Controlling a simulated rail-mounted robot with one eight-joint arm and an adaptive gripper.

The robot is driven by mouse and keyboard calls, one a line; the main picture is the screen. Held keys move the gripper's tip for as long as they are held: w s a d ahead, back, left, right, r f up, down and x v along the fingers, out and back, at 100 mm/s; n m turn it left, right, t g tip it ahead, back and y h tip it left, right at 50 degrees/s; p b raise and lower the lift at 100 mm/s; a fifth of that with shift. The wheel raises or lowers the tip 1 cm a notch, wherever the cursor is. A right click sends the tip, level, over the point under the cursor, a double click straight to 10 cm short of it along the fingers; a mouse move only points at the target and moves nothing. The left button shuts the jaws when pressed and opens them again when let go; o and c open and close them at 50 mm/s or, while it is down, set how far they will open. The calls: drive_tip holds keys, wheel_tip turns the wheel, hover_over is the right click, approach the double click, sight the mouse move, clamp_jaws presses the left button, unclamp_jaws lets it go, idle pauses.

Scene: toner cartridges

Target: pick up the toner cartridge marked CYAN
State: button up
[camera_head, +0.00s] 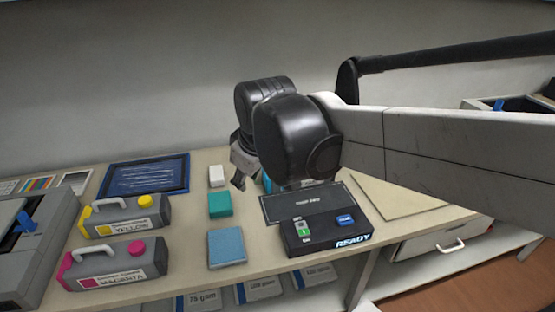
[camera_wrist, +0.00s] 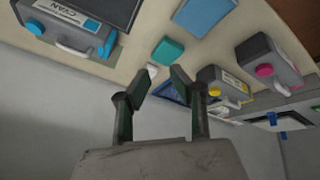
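The toner cartridge marked CYAN (camera_wrist: 62,27) lies at the upper left of the wrist view, grey with a blue cap, blue end and white handle. In the head view it is almost wholly hidden behind my arm; a small cyan patch (camera_head: 267,182) shows below the wrist. My gripper (camera_wrist: 160,78) is open and empty, with a clear gap between its fingers. The cartridge is to the left of the fingers and apart from them in the wrist view. In the head view my gripper (camera_head: 239,180) is partly hidden by my arm, above the table's back.
Yellow (camera_head: 128,216) and magenta (camera_head: 116,266) cartridges lie at left. White (camera_head: 216,176), teal (camera_head: 219,204) and blue (camera_head: 227,247) blocks stand mid-table. A black READY box (camera_head: 326,238) is in front; a dark-blue tray (camera_head: 143,174) lies behind.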

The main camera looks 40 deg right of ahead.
drive_tip(key=w+d+n+g+p, duration=0.2)
drive_tip(key=w+d+n+p, duration=0.25)
drive_tip(key=d, duration=0.85)
drive_tip(key=w+d+n+g+p, duration=0.2)
drive_tip(key=w+d+n+p, duration=0.3)
drive_tip(key=d, duration=0.8)
drive_tip(key=shift+m, duration=0.75)
drive_tip(key=f, duration=0.2)
drive_tip(key=w+f+b, duration=0.1)
drive_tip(key=f, duration=0.5)
drive_tip(key=shift+w+d+f, duration=0.1)
drive_tip(key=shift+w+d, duration=0.15)
drive_tip(key=shift+w+a+f, duration=0.1)
drive_tip(key=shift+w+f, duration=0.05)
drive_tip(key=shift+f, duration=1.2)
drive_tip(key=shift+w+a+f, duration=0.1)
drive_tip(key=shift+w+f, duration=0.05)
drive_tip(key=shift+f, duration=1.15)
drive_tip(key=shift+c, duration=0.2)
clamp_jaws()
